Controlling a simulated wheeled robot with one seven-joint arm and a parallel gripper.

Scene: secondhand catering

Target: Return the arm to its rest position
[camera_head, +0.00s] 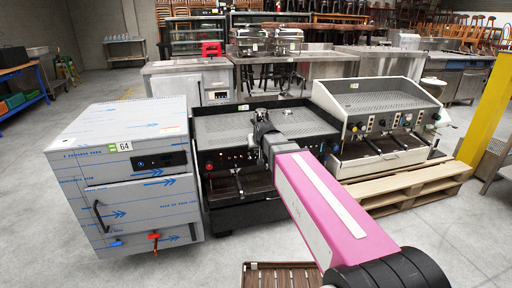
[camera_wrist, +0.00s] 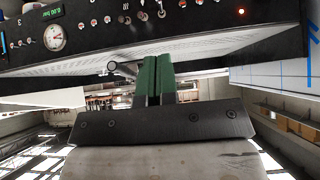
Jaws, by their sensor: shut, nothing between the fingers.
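My arm (camera_head: 325,208), pink with a pale strip, reaches from the bottom right of the head view towards the black espresso machine (camera_head: 213,160). Its far end overlaps the machine's front and top in the picture, and the fingers cannot be made out there. In the wrist view my gripper (camera_wrist: 152,62) shows as two green fingers pressed together with nothing between them. The machine's dark front panel (camera_wrist: 100,40), with a round gauge and knobs, fills the top of that view, beyond the fingertips. I cannot tell the exact gap between fingertips and machine.
A film-wrapped cabinet (camera_head: 125,165) stands left of the black machine. A white-framed coffee machine (camera_head: 365,102) sits on a wooden pallet (camera_head: 420,190) to the right. A yellow post (camera_head: 485,110) stands far right. A brown slatted crate (camera_head: 275,280) lies below. Open floor is at left.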

